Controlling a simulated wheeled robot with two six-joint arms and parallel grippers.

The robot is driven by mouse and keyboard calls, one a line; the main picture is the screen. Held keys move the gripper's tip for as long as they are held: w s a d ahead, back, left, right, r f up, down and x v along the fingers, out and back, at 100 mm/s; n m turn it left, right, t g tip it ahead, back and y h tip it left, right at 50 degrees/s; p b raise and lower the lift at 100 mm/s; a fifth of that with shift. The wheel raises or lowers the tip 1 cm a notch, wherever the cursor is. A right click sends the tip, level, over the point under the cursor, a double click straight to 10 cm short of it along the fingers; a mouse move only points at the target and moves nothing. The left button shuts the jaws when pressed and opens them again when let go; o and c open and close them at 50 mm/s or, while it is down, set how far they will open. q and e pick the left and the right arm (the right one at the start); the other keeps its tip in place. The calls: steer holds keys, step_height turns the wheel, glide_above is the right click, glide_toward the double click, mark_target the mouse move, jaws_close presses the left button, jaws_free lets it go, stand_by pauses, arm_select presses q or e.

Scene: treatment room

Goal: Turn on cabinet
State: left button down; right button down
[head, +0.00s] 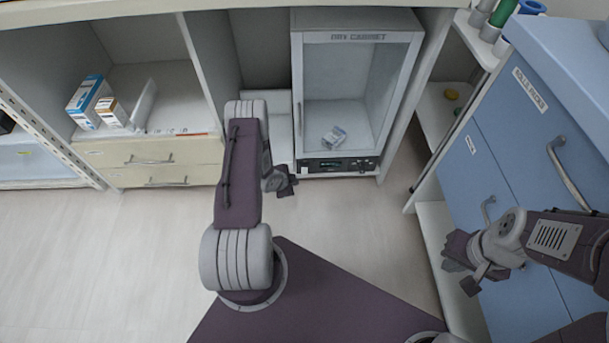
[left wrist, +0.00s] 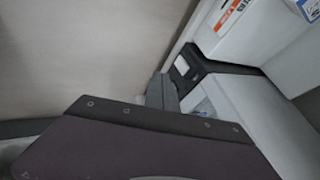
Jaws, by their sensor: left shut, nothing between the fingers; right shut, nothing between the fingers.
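The dry cabinet (head: 355,38) stands under the counter, its glass door closed. Its dark control panel (head: 339,165) runs along the bottom front, with a greenish display, a pale square at the left end and small controls at the right. In the left wrist view the panel (left wrist: 193,58) shows at an angle with a pale square on it. My left gripper (head: 285,183) is shut and empty, just left of the panel's left end; its fingers also show in the left wrist view (left wrist: 162,92). I cannot tell whether they touch. My right gripper (head: 461,268) is shut and empty by the blue drawers.
A small box (head: 334,136) lies inside the cabinet. Drawers (head: 150,163) and shelves with boxes (head: 88,101) stand left. The blue drawer unit (head: 540,130) with metal handles bounds the right. The floor (head: 110,250) at left is clear.

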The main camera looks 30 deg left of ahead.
mark_target(304, 171)
arm_select(q)
steer(key=w+a+f+b, duration=0.1)
steer(key=w+f+b, duration=0.7)
steer(key=w+b, duration=0.1)
steer(key=shift+a+f+b, duration=0.2)
steer(key=shift+f+b, duration=0.1)
steer(key=shift+b, duration=0.2)
steer(key=shift+w+a+f, duration=0.1)
steer(key=shift+w+f, duration=0.05)
steer(key=shift+w, duration=0.1)
